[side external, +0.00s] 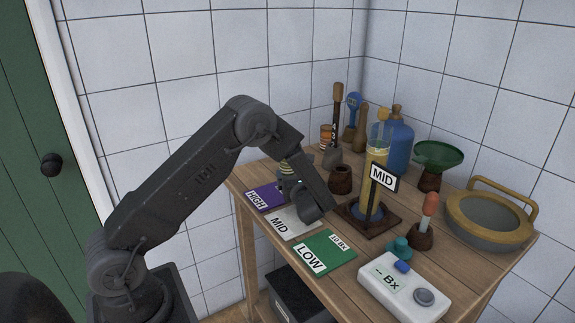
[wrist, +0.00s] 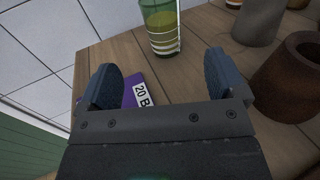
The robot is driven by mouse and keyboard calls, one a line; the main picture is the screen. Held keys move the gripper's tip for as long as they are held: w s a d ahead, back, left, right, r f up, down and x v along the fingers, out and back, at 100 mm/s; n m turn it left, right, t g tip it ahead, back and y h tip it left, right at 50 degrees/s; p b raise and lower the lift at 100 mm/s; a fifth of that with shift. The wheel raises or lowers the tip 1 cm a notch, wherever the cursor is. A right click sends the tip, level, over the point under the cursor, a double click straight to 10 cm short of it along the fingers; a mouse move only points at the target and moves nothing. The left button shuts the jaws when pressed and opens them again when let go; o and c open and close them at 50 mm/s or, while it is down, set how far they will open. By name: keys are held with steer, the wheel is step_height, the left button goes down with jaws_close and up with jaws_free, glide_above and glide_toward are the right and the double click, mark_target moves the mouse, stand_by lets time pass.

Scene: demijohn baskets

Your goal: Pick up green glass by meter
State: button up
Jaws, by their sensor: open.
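In the side external view the green glass (side external: 286,168) is partly hidden behind my wrist. My gripper (wrist: 165,82) is open, with nothing between its two fingers. In the side external view my gripper (side external: 306,204) is low over the purple HIGH card and the MID card. The white meter (side external: 405,291), marked BX, lies at the table's front right.
The purple card (side external: 262,197), white MID card (side external: 291,222) and green LOW card (side external: 323,253) lie along the left edge. A tall cylinder (side external: 376,164) with a MID sign stands centrally. A brown pot (wrist: 290,80) is right of my fingers. A rimmed pan (side external: 490,216) is at right.

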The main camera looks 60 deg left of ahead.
steer(key=x, duration=1.4)
steer(key=shift+d, duration=0.1)
steer(key=shift+r, duration=0.1)
steer(key=c, duration=1.2)
steer(key=shift+r, duration=0.15)
steer(key=shift+r, duration=1.05)
steer(key=shift+s+a+r, duration=0.9)
steer(key=shift+s+r, duration=0.5)
steer(key=shift+s, duration=0.3)
steer(key=shift+s+a+r, duration=0.95)
steer(key=shift+s+r, duration=0.45)
steer(key=shift+s, duration=0.3)
steer(key=shift+s+a+r, duration=0.9)
steer(key=shift+s+r, duration=0.55)
steer(key=shift+s, duration=0.25)
